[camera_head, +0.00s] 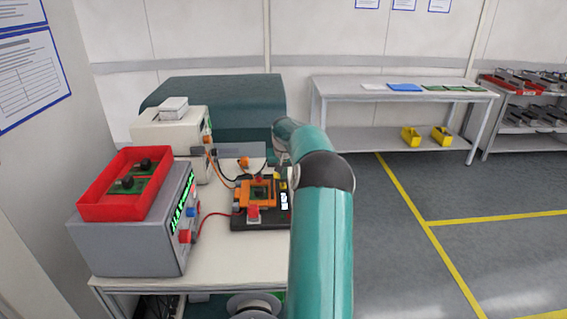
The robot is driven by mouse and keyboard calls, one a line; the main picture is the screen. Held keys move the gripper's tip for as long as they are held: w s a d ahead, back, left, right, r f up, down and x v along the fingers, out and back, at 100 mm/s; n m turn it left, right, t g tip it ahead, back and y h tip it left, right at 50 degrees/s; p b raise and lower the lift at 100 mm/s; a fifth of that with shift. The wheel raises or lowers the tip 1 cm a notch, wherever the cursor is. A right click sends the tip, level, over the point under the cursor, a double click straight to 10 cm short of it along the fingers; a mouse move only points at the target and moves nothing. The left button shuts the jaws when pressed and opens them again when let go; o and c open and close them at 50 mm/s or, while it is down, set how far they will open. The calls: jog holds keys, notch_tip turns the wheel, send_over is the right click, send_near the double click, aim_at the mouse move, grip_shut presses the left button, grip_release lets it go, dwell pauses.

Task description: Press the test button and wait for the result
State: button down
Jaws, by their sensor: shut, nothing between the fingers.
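A black test fixture (240,222) lies on the white bench. It carries an orange frame (243,197) around a small green board (258,188). A red button (253,213) sits at its front, with nothing touching it in view. A small white panel (284,201) with dark marks is on its right, partly behind my arm. My gripper (281,159) shows only in part, small and grey, above the fixture's back right. It appears shut and empty; its tips are hard to make out.
A grey power unit (125,243) with a green display carries a red tray (115,204) of boards, on the left. A cream instrument (170,131) stands behind it. Cables run to the fixture. A long table (400,97) stands at the back; the floor at right is clear.

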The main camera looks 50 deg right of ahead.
aim_at(283, 186)
notch_tip(283, 186, down, 2)
jog(key=shift+f, duration=0.25)
